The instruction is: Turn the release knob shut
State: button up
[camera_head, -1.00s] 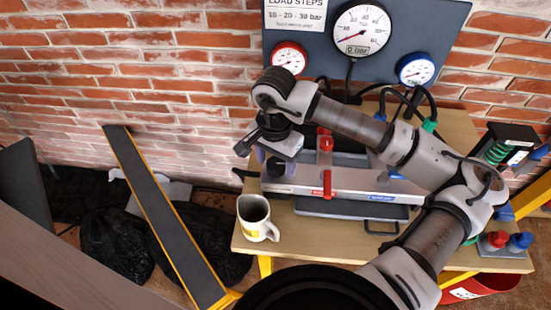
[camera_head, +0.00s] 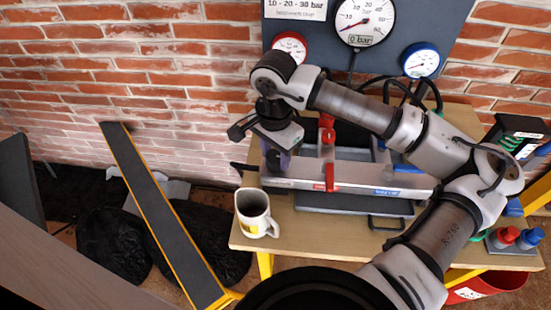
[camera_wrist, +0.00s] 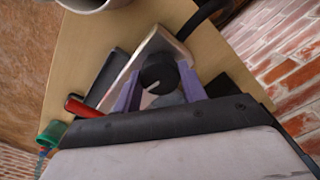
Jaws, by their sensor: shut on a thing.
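The release knob (camera_wrist: 158,74) is black and round with a pale line on its face. It shows in the wrist view at the end of the grey metal pump body (camera_wrist: 148,52). My gripper (camera_wrist: 160,80) has its purple fingers on both sides of the knob, shut on it. In the head view my gripper (camera_head: 277,160) is at the left end of the pump body (camera_head: 350,178), and the knob is mostly hidden there. The large pressure gauge (camera_head: 364,18) on the grey panel has a display reading 0 bar.
A white mug (camera_head: 253,212) stands on the wooden bench (camera_head: 285,240) just left of the pump. A red lever part (camera_head: 329,178) sits on the pump. Hoses run up behind to the panel (camera_head: 450,50). Red and blue caps (camera_head: 505,237) are at the right.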

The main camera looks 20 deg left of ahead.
aim_at(276, 155)
jog(key=m+b, duration=0.3)
jog(key=b, duration=0.2)
jog(key=shift+f+m, duration=0.3)
jog(key=shift+m, duration=0.1)
jog(key=m+b, duration=0.4)
jog(key=shift+r+b, duration=0.1)
jog(key=shift+b, duration=0.3)
jog(key=m+b, duration=0.2)
jog(key=m, duration=0.2)
jog(key=shift+w+r+b, duration=0.1)
jog(key=shift+b, duration=0.25)
jog(key=shift+r+m+b, duration=0.1)
jog(key=shift+m+b, duration=0.9)
jog(key=shift+m, duration=1)
jog(key=o, duration=1)
jog(key=shift+r, duration=0.15)
notch_tip(276, 155, up, 14)
jog(key=shift+f+p, duration=0.15)
jog(key=shift+p, duration=0.35)
